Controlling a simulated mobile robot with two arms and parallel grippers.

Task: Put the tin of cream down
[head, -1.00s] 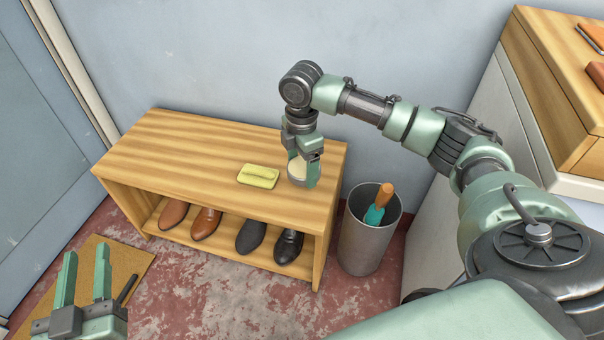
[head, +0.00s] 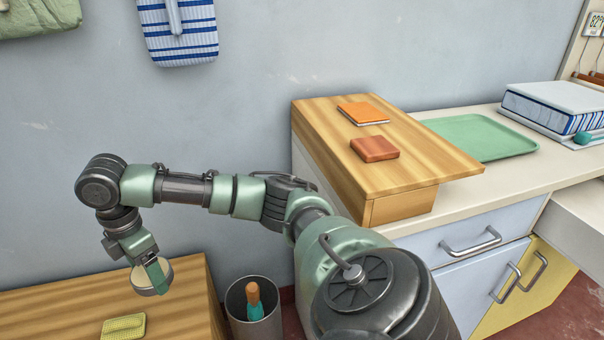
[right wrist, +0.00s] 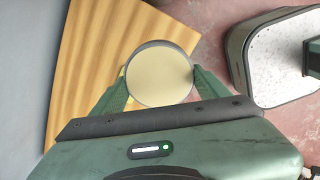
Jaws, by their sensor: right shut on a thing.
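The tin of cream (head: 141,279) is a round, shallow tin with a pale top. My right gripper (head: 156,276) is shut on it and holds it tilted over the right end of the wooden bench (head: 190,293). In the right wrist view the tin (right wrist: 160,74) sits between the two green fingers, its pale round face towards the camera. It appears clear of the bench top. My left gripper is out of view.
A yellow-green pad (head: 123,326) lies on the bench near the tin. A grey bin (head: 254,318) with an orange-handled item stands right of the bench. A wooden stand (head: 420,165) on the counter holds an orange notebook (head: 363,113) and a brown block (head: 375,148).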

